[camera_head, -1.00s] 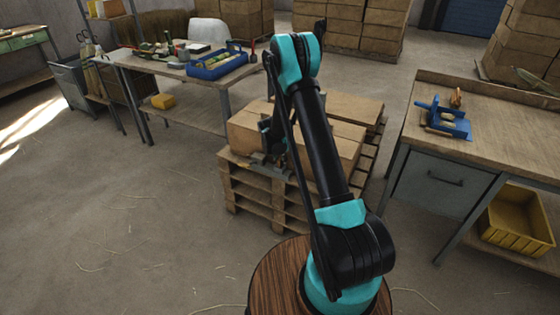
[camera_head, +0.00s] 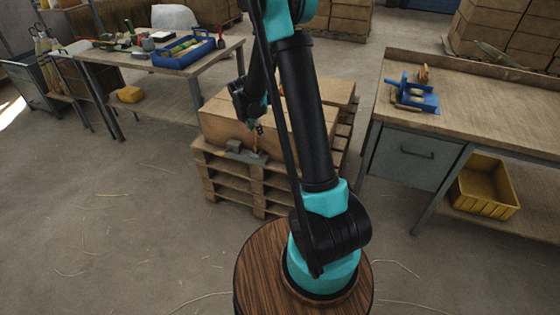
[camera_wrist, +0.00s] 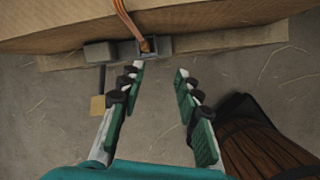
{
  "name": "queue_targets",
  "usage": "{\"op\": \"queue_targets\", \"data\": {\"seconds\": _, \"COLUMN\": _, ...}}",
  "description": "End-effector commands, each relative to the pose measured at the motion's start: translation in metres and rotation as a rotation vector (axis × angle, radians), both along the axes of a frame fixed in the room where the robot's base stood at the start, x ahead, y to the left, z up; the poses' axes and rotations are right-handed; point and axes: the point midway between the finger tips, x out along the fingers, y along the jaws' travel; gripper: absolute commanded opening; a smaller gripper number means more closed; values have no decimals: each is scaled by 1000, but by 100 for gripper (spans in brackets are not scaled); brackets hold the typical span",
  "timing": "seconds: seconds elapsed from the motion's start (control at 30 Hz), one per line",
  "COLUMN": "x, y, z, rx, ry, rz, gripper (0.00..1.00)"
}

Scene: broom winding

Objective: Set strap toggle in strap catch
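An orange strap (camera_wrist: 126,18) runs over the edge of a carton and ends in a brown toggle (camera_wrist: 146,44). In the wrist view the toggle lies within the outline of the grey square strap catch (camera_wrist: 166,45). I cannot tell how deep it sits. In the head view the catch area shows small at the front edge of the loaded pallet (camera_head: 258,157). My gripper (camera_wrist: 161,70) is open and empty, its fingertips apart just on the near side of the catch. In the head view my gripper (camera_head: 258,128) is small and partly merged with the dark arm.
Cartons (camera_head: 230,120) stack on the pallet. A workbench (camera_head: 480,110) stands right, a table with a blue tray (camera_head: 185,60) left.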

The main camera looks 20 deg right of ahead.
Motion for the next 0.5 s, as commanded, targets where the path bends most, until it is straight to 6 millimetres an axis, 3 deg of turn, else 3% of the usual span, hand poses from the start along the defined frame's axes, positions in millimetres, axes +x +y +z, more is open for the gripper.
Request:
{"op": "queue_targets", "data": {"seconds": 0.2, "x": -72, "y": -22, "z": 50, "rx": 193, "ry": -84, "rz": -435, "gripper": 34}}
{"op": "queue_targets", "data": {"seconds": 0.5, "x": -178, "y": -43, "z": 85, "rx": 457, "ry": -173, "rz": -1050, "gripper": 34}}
